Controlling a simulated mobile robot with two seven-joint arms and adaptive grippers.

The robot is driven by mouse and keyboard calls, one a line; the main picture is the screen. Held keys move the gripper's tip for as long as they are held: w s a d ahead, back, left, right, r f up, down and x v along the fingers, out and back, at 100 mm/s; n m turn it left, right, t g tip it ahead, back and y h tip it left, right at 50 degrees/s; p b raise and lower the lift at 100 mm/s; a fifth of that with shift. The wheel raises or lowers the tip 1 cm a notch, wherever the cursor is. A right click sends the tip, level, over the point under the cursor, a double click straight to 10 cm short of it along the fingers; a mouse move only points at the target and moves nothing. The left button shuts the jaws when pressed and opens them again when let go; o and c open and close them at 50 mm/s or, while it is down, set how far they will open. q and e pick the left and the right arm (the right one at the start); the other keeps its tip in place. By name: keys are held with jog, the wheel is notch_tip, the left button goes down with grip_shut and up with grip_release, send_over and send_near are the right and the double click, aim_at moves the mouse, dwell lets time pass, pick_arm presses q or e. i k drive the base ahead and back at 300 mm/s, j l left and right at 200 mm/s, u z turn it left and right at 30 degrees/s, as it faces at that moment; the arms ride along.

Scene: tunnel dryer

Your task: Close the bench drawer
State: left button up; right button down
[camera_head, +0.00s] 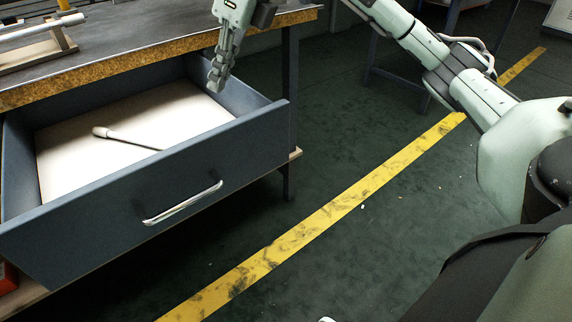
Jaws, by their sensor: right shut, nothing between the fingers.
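The bench drawer (120,215) is dark blue-grey and stands pulled out from under the bench top. A silver bar handle (183,203) is on its front face. A tool with a thin dark shaft and a pale end (130,138) lies on the drawer's white bottom. My right gripper (215,84) is shut and empty, pointing down over the back right part of the open drawer, near its right side wall. I cannot tell whether it touches the drawer.
The bench top (130,35) has a chipboard edge and carries a wooden rack (40,48) at the left. A bench leg (290,120) stands right of the drawer. A yellow floor stripe (330,215) crosses the dark green floor. The floor in front of the drawer looks clear.

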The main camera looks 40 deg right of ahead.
aim_at(74, 199)
jog(key=k+l, duration=0.15)
jog(key=l, duration=0.2)
jog(key=k+l, duration=0.15)
jog(key=l, duration=0.2)
jog(key=k+l, duration=0.2)
jog(key=l, duration=0.15)
jog(key=k+l, duration=0.15)
jog(key=l, duration=0.2)
